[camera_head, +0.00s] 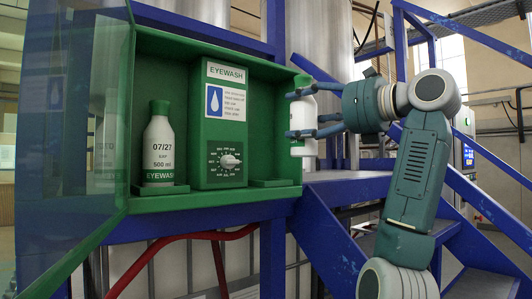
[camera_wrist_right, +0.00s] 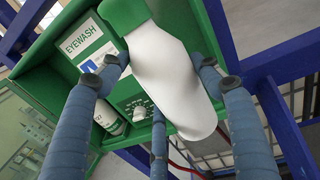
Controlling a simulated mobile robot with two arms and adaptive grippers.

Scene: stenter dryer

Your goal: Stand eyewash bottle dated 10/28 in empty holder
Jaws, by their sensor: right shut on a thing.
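My right gripper (camera_head: 300,114) is shut on a white bottle (camera_head: 306,104) with a green cap and holds it upright at the right edge of the green eyewash cabinet (camera_head: 215,43). The held bottle fills the middle of the right wrist view (camera_wrist_right: 172,80); no date on it can be read. The empty holder (camera_head: 274,184) is a green ledge at the cabinet's right, left of and below the gripper. Another bottle (camera_head: 158,145), marked 07/27, stands in the left holder (camera_head: 160,189). My left gripper is not in view.
A center panel (camera_head: 221,130) with an EYEWASH sign and a dial (camera_head: 230,161) separates the two holders. The cabinet's clear door (camera_head: 75,120) stands open at the left. Blue stair rails and steps (camera_head: 345,190) lie right of the cabinet.

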